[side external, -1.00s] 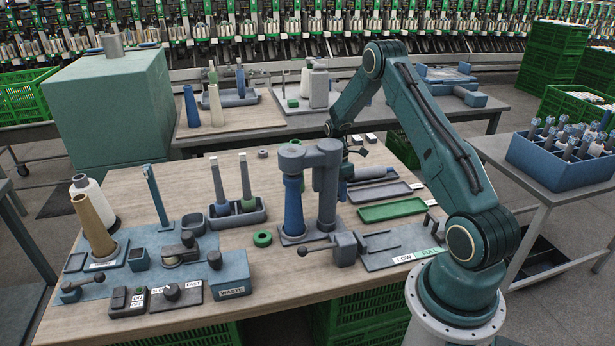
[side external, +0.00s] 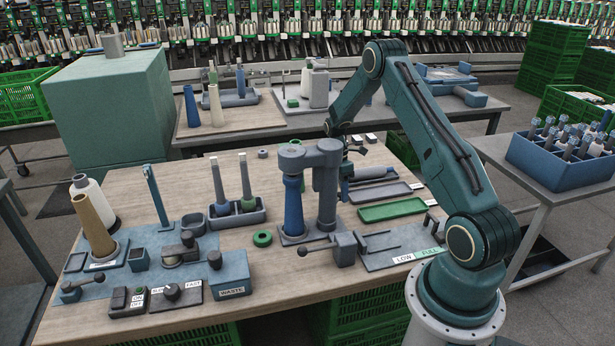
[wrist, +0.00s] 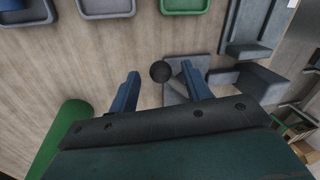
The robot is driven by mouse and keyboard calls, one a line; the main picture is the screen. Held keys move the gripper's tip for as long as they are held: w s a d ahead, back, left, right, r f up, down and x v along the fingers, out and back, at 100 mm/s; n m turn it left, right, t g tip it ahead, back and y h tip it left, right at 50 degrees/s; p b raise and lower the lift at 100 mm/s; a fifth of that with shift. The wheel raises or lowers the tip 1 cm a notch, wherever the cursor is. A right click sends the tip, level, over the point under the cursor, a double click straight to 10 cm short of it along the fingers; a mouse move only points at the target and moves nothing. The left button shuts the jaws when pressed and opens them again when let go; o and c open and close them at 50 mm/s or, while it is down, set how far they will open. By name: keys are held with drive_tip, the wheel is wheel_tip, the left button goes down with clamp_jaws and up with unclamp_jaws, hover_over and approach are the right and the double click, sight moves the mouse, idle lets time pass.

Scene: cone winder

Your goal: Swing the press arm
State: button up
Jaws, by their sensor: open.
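The press stands mid-table in the side external view, with a grey column (side external: 327,195) and a grey press arm (side external: 308,156) on top. The arm's round head sits above an upright blue cone (side external: 293,207). My gripper (wrist: 160,71) is open, its two blue fingers apart. In the wrist view a dark round knob (wrist: 160,72) shows between the fingertips; whether it touches either finger I cannot tell. In the side external view my gripper is behind and beside the column, mostly hidden, and the knob cannot be made out there.
A grey block (side external: 344,249) with a ball-ended lever (side external: 303,250) stands in front of the press. A green tray (side external: 392,209) and a grey tray (side external: 382,192) lie to its right. A green ring (side external: 262,239) and a peg holder (side external: 238,214) lie to its left.

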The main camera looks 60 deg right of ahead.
wheel_tip(320, 180, up, 13)
drive_tip(key=w+d, duration=0.1)
drive_tip(key=w, duration=0.1)
drive_tip(key=shift+d, duration=0.15)
idle(0.3)
drive_tip(key=shift+w+r, duration=0.1)
drive_tip(key=shift+r, duration=0.1)
drive_tip(key=w+a+r+t+h, duration=0.25)
drive_tip(key=w+a+r, duration=0.25)
drive_tip(key=a+r, duration=0.5)
drive_tip(key=s+a+r+m+t, duration=0.1)
drive_tip(key=s+a+r+m, duration=0.2)
drive_tip(key=a+r, duration=0.35)
drive_tip(key=s+a+r+m+t, duration=0.2)
drive_tip(key=s+a+r+m, duration=0.3)
drive_tip(key=s+a, duration=0.55)
drive_tip(key=s+a+f+m+t, duration=0.1)
drive_tip(key=s+a, duration=0.1)
drive_tip(key=s, duration=0.4)
drive_tip(key=s+a+f+m+t+y, duration=0.1)
drive_tip(key=s+a+m, duration=0.1)
drive_tip(key=s, duration=0.5)
drive_tip(key=shift+a+f, duration=0.15)
drive_tip(key=shift+a, duration=0.7)
